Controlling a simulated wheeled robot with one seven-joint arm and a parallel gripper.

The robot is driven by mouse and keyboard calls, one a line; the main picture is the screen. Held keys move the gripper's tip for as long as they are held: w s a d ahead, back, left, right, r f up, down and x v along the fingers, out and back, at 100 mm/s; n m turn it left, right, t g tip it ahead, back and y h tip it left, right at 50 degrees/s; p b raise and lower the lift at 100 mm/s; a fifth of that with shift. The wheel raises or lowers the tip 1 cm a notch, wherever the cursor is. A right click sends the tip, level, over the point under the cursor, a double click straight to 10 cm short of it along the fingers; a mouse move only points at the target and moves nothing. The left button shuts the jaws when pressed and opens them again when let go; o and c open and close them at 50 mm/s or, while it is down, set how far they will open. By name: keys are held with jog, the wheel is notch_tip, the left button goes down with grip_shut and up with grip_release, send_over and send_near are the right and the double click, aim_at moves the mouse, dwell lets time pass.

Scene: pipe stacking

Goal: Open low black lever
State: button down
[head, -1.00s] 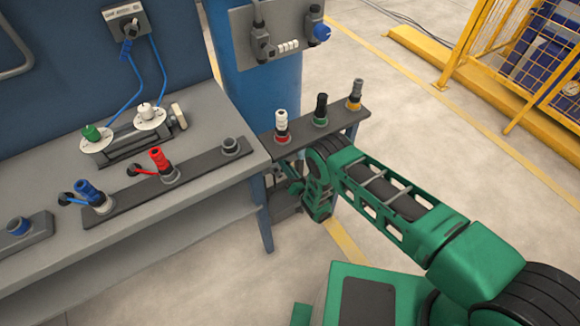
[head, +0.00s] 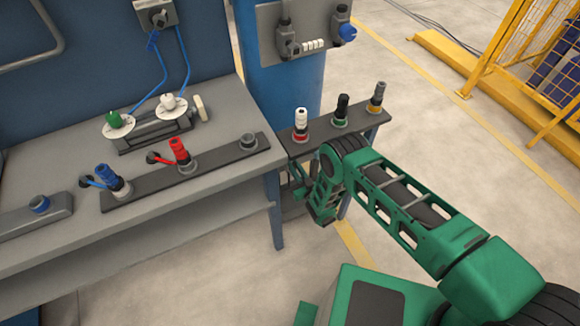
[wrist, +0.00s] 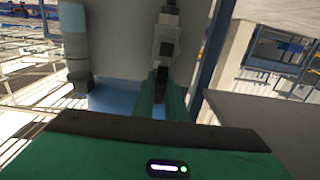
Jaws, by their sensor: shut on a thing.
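In the wrist view a narrow black lever (wrist: 161,82) hangs below a pale grey and black fitting (wrist: 167,45) on a light panel. My gripper (wrist: 160,100) has its two green fingers on either side of the lever and is shut on it. The gripper's body hides the lower part of the fingers. In the head view my gripper (head: 298,181) is low beside the bench's right corner, under the small shelf. My arm and the shelf hide the lever there.
The small dark shelf (head: 352,123) above my gripper bears white (head: 301,119), black (head: 341,107) and yellow-grey (head: 377,95) pipe stacks. The grey bench (head: 225,110) with blue and red fittings is to the left. Open floor and a yellow fence (head: 530,70) are to the right.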

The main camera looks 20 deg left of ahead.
jog(key=shift+s+f, duration=0.2)
dwell(0.3)
jog(key=c, duration=1.9)
grip_release()
jog(key=shift+o, duration=0.5)
jog(key=shift+w+r, duration=0.1)
jog(key=v, duration=1)
jog(key=shift+s+d, duration=0.25)
jog(key=shift+s, duration=0.05)
